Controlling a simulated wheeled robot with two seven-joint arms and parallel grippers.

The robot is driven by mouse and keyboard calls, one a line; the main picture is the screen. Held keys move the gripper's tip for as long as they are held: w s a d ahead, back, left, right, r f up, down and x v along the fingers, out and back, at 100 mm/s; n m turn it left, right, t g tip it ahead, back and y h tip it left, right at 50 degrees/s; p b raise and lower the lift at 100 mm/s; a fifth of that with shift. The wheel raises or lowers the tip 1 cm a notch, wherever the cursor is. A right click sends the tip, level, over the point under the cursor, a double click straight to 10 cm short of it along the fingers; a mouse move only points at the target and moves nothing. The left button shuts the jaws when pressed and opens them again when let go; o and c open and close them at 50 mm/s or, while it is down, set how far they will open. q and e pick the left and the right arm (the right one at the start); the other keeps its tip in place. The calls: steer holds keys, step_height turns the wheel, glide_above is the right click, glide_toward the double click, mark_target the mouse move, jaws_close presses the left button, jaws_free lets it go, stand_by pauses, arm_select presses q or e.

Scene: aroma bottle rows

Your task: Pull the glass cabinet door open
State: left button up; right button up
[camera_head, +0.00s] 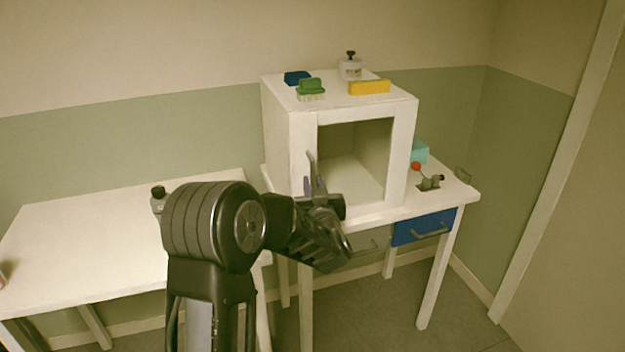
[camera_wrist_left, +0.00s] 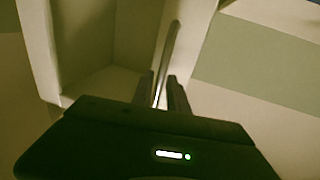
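The white cabinet (camera_head: 290,150) stands on the right-hand table, its front showing a framed opening onto an empty interior. The glass itself is too clear to make out, so I cannot tell the door's exact angle. The grey upright door handle (camera_head: 311,160) is at the left of the front; it also shows in the left wrist view (camera_wrist_left: 170,48). My left gripper (camera_head: 315,186) is at the handle's lower part, its fingers close on both sides of the bar, seemingly shut on it. The fingers also show in the left wrist view (camera_wrist_left: 163,90). My right gripper is out of view.
On the cabinet top are a blue block (camera_head: 297,78), a green brush (camera_head: 310,89), a yellow block (camera_head: 369,87) and a bottle (camera_head: 350,68). A blue drawer (camera_head: 423,227) is under the table. The left table (camera_head: 90,240) is mostly clear, with a dark-capped bottle (camera_head: 158,199).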

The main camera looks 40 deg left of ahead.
arm_select(q)
steer(key=shift+x, duration=0.9)
steer(key=shift+c, duration=0.6)
jaws_close()
